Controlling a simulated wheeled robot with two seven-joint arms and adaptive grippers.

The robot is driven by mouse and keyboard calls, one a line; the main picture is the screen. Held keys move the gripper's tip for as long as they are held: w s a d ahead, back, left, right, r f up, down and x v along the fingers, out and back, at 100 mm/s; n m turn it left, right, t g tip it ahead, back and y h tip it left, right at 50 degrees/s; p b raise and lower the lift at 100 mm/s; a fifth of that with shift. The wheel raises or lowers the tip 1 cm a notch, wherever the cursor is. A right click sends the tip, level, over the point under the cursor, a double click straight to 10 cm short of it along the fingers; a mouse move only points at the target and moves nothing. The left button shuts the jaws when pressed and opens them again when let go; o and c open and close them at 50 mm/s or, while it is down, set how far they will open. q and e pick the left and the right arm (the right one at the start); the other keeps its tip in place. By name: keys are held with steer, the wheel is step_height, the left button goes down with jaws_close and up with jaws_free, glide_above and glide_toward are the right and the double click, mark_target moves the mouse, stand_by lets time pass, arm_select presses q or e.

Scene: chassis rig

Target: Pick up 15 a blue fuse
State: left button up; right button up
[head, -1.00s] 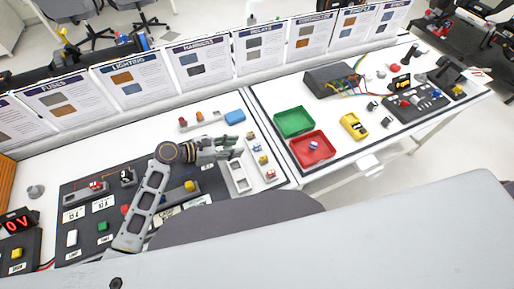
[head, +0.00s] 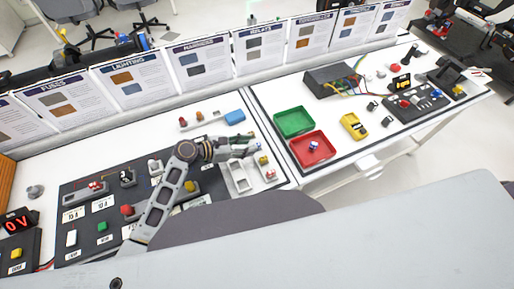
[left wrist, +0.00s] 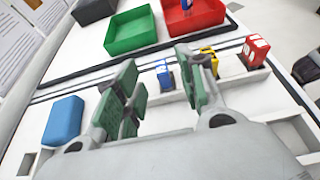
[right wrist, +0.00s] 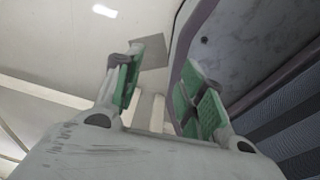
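A small blue fuse (left wrist: 165,77) stands in a pale holder strip in the left wrist view, with a yellow fuse (left wrist: 208,58) and a red fuse (left wrist: 255,50) to its right. My left gripper (left wrist: 165,92) is open, and the blue fuse shows between its fingers, just beyond them; contact cannot be told. In the head view my left gripper (head: 252,147) reaches over the holder and hides part of it; a yellow fuse (head: 263,160) and a red fuse (head: 269,173) show beside it. My right gripper (right wrist: 160,88) is open and empty, away from the fuses.
A green tray (head: 278,116) and a red tray (head: 296,157) stand right of the holder; a blue-and-white piece (head: 314,146) lies in the red one. A blue block (head: 235,117) sits behind my left gripper. A yellow multimeter (head: 354,126) lies farther right.

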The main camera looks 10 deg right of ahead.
mark_target(257, 144)
arm_select(q)
steer(key=x, duration=0.3)
steer(key=shift+d+f, duration=0.25)
steer(key=shift+d, duration=0.05)
steer(key=shift+w+d+f, duration=0.1)
steer(key=shift+d, duration=0.1)
steer(key=c, duration=0.7)
jaws_close()
arm_select(e)
steer(key=shift+w+d, duration=0.1)
steer(key=shift+w, duration=0.1)
